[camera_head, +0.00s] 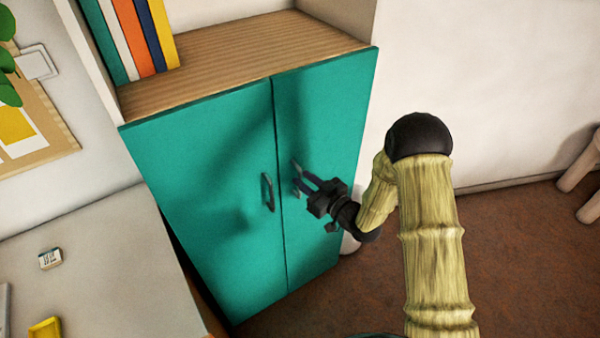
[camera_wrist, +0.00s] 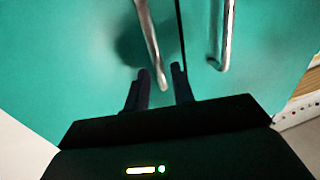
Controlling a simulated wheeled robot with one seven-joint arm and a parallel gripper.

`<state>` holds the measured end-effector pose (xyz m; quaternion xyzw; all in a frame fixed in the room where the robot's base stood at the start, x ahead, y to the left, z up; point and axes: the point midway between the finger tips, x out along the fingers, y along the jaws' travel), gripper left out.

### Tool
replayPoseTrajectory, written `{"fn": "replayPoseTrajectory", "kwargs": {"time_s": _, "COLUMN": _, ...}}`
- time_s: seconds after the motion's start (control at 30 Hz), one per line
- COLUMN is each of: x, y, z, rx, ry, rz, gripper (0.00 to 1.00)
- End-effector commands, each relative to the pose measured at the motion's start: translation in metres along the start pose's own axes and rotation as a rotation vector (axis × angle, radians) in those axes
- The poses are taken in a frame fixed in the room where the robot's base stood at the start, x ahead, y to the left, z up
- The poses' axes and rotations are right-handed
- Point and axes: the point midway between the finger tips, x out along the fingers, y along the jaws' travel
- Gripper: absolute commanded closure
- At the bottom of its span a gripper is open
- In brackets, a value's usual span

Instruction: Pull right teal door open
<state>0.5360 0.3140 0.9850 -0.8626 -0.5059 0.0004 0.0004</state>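The right teal door (camera_head: 325,110) is flush with the left teal door (camera_head: 205,160), and both look closed. The right door's metal handle (camera_head: 296,164) is partly hidden by my gripper (camera_head: 303,181). In the wrist view the doors appear upside down, with the right door (camera_wrist: 70,50) left of the dark seam. There the right handle (camera_wrist: 150,40) ends between the two dark fingers of my gripper (camera_wrist: 160,82), with space on both sides. The fingers are apart. I cannot tell how deep the handle sits between them.
The left door's handle (camera_head: 267,192) is close by, and also shows in the wrist view (camera_wrist: 222,40). Books (camera_head: 140,40) stand on the wooden cabinet top (camera_head: 230,60). A grey desk (camera_head: 100,270) is at left. Brown floor (camera_head: 520,260) is open at right, with a stool (camera_head: 585,175) at the edge.

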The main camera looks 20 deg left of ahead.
Motion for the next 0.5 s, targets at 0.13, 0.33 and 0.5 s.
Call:
{"fn": "replayPoseTrajectory", "kwargs": {"time_s": 0.13, "x": 0.019, "y": 0.0, "z": -0.001, "rx": -0.002, "ry": 0.0, "rz": -0.002, "gripper": 0.75}}
{"fn": "replayPoseTrajectory", "kwargs": {"time_s": 0.33, "x": 0.027, "y": 0.0, "z": 0.0, "rx": 0.0, "ry": 0.001, "rz": 0.001, "gripper": 0.75}}
{"fn": "replayPoseTrajectory", "kwargs": {"time_s": 0.5, "x": 0.026, "y": 0.0, "z": 0.0, "rx": -0.001, "ry": 0.0, "rz": 0.001, "gripper": 0.75}}
